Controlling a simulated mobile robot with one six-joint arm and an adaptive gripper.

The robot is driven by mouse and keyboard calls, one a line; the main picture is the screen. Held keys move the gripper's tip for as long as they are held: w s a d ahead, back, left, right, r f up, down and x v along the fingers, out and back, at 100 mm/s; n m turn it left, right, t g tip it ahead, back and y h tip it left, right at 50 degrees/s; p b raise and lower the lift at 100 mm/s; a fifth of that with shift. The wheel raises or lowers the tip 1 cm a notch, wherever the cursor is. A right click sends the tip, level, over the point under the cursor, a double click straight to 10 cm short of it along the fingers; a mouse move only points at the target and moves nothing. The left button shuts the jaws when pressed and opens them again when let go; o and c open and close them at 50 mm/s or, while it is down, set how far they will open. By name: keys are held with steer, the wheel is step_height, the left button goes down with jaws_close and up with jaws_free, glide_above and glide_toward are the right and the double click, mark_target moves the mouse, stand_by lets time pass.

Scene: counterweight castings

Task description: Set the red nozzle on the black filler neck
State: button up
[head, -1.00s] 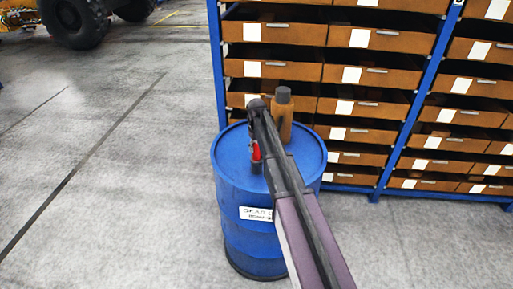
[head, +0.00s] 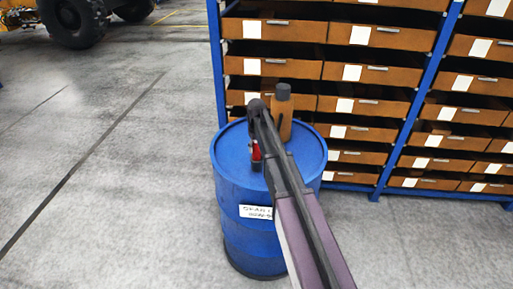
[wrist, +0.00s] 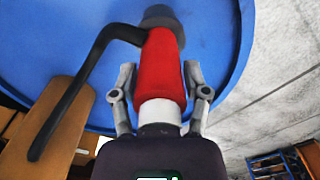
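The red nozzle (wrist: 162,72) stands in the middle of the wrist view, with a white collar at its near end and a thin black curved arm reaching left. My gripper (wrist: 160,74) has a finger close along each side and appears shut on it. The black filler neck (wrist: 160,16) is at the nozzle's far end, on the blue drum (wrist: 60,35). The nozzle seems to meet the neck, but I cannot tell whether it is fully seated. In the head view the nozzle (head: 256,150) shows just above the dark neck (head: 256,165), partly hidden by my arm.
An orange-brown bottle (head: 284,115) with a dark cap stands on the drum just behind my gripper; it also shows at left in the wrist view (wrist: 45,130). A blue-framed shelf (head: 375,185) with cardboard bins is behind. The floor left of the drum is clear.

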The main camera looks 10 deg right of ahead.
steer(key=shift+o, duration=0.9)
steer(key=shift+r, duration=0.2)
step_height(320, 180, up, 12)
steer(key=p, duration=1.2)
stand_by(0.4)
steer(key=s+f+m+b, duration=0.1)
steer(key=s+f+b, duration=0.4)
steer(key=s, duration=0.4)
steer(key=s+f+m+b, duration=0.1)
steer(key=s+f+b, duration=0.4)
steer(key=s, duration=0.5)
steer(key=s+f+m+b, duration=0.1)
steer(key=s+f+b, duration=0.4)
steer(key=s, duration=0.5)
steer(key=shift+f+m, duration=0.3)
steer(key=shift+f, duration=0.1)
steer(key=shift+a, duration=0.1)
